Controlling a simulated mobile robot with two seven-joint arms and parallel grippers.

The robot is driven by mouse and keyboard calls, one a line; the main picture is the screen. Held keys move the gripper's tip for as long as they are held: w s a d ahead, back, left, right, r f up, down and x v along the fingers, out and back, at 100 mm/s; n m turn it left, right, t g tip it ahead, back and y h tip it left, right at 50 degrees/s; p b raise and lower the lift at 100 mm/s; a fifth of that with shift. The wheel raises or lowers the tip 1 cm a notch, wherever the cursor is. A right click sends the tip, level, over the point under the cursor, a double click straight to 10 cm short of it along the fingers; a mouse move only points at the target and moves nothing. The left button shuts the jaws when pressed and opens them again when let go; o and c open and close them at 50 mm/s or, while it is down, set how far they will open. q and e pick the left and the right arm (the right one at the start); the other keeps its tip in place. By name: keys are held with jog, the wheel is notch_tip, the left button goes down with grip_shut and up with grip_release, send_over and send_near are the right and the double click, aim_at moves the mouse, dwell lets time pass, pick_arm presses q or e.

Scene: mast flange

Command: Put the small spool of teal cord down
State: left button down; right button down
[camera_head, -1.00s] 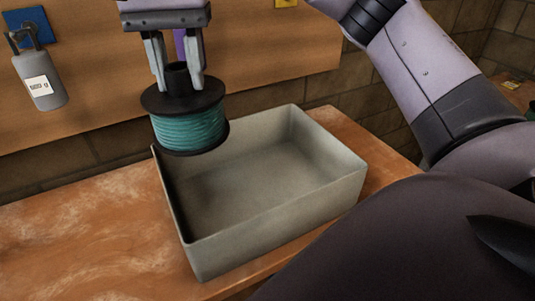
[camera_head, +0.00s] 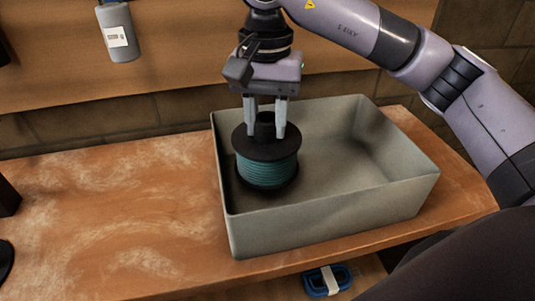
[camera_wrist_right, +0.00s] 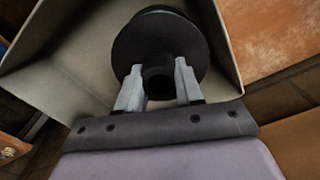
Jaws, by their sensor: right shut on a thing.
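The small spool of teal cord (camera_head: 267,172) has black flanges and a black hub on top. It is upright inside the left part of the grey bin (camera_head: 330,222), near the bin's left wall; whether it touches the floor is hard to tell. My right gripper (camera_head: 265,131) comes from above and is shut on the spool's hub. In the right wrist view, the gripper's fingers (camera_wrist_right: 158,85) stand on both sides of the hub, with the black flange (camera_wrist_right: 160,38) beyond them. My left gripper is not in view.
The bin stands on a worn wooden bench (camera_head: 120,220), whose left part is mostly clear. A grey canister (camera_head: 119,35) with a white label hangs on the back board. A blue item (camera_head: 328,281) with a white band lies below the bench's front edge. Dark objects show at the left edge.

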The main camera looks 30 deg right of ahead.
jog(key=shift+f, duration=3.05)
jog(key=shift+f, duration=0.1)
jog(key=shift+f+b, duration=0.15)
jog(key=shift+b, duration=0.2)
jog(key=c, duration=0.7)
grip_release()
notch_tip(320, 180, up, 12)
jog(key=p, duration=0.2)
send_over(267, 151)
jog(key=w+d, duration=0.2)
jog(key=w, duration=0.1)
jog(key=shift+w+a+r, duration=0.15)
jog(key=shift+a+r, duration=0.05)
